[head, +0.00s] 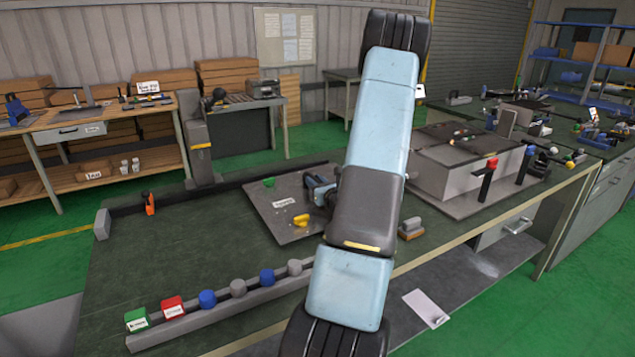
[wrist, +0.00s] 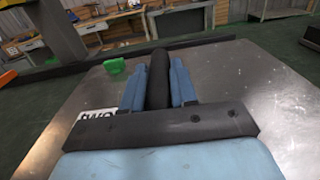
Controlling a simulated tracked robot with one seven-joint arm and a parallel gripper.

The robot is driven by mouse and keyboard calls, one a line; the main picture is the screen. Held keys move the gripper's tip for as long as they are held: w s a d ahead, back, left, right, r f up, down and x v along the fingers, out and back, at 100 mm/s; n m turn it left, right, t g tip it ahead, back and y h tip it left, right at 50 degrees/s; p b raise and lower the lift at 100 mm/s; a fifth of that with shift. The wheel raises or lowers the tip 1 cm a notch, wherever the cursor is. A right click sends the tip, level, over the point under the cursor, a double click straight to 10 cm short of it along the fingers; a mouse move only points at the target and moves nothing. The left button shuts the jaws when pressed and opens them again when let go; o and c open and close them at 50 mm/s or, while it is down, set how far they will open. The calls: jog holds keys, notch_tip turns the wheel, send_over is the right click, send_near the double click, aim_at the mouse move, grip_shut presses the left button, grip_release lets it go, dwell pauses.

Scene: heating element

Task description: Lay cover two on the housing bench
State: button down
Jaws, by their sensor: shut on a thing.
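Cover two is a grey metal plate (head: 275,222) with a white label, a green knob (head: 268,182) and a yellow knob (head: 301,220). In the wrist view the plate (wrist: 225,75) fills most of the picture and its label (wrist: 97,114) reads "two". My gripper (wrist: 158,72) is shut on the plate's dark upright handle, with a blue finger on each side. In the head view my gripper (head: 319,190) is partly hidden by my arm. The plate looks level, over the dark green bench top (head: 200,255); I cannot tell whether it touches it.
A dark bar runs along the back with an orange clip (head: 150,204). A grey box housing (head: 455,165) stands at the right. The bench's left part is clear.

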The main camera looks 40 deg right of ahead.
jog(key=c, duration=0.8)
grip_release()
